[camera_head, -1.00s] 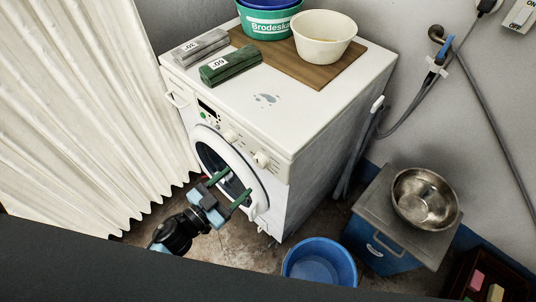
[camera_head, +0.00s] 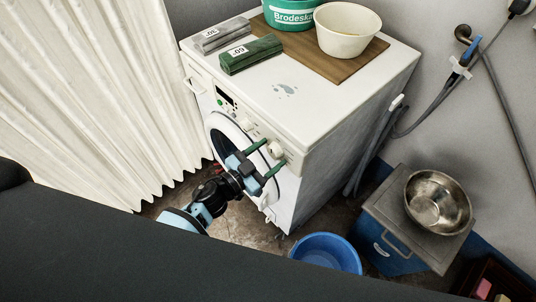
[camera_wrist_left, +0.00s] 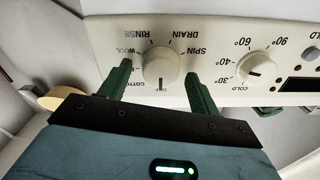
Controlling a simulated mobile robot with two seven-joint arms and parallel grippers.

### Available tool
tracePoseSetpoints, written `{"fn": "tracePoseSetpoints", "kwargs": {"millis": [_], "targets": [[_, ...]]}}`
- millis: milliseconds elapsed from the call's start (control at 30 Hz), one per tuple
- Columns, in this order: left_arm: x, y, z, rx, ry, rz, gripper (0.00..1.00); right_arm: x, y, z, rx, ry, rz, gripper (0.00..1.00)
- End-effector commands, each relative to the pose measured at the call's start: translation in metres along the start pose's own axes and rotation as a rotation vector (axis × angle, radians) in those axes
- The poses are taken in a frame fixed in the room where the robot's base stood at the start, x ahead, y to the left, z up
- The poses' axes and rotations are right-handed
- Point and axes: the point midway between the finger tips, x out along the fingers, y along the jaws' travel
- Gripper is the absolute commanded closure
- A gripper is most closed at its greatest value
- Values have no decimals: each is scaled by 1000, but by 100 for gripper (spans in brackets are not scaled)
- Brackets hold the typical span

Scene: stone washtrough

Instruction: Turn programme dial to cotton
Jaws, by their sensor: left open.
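The washing machine (camera_head: 300,130) is white with a round front door. Its programme dial (camera_wrist_left: 161,68) is a cream knob; its dark pointer mark appears to be at OFF, beside the COTTON label (camera_wrist_left: 130,84) in the left wrist view. The dial also shows in the head view (camera_head: 275,149). My left gripper (camera_head: 274,153) is open, with one green finger on each side of the dial. In the left wrist view gaps show between the fingers and the knob. My right gripper is not in view.
A temperature dial (camera_wrist_left: 257,70) sits beside the programme dial. The door (camera_head: 232,140) is below the panel. A blue bucket (camera_head: 325,252) and a blue cabinet (camera_head: 386,246) with a steel bowl (camera_head: 437,203) stand right. A curtain (camera_head: 90,100) hangs left.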

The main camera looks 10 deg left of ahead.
Motion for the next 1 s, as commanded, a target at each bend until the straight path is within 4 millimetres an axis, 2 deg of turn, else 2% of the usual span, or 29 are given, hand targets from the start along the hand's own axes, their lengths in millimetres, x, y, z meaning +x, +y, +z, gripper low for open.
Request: {"fn": "tracePoseSetpoints", "kwargs": {"millis": [233, 567, 833, 1000], "targets": [[1, 0, 0, 0, 0, 0, 39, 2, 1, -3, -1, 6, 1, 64], [0, 0, 0, 0, 0, 0, 82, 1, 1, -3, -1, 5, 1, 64], [0, 0, 0, 31, 0, 0, 82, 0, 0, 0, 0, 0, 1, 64], [0, 1, 1, 111, -1, 0, 82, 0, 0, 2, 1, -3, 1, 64]]}}
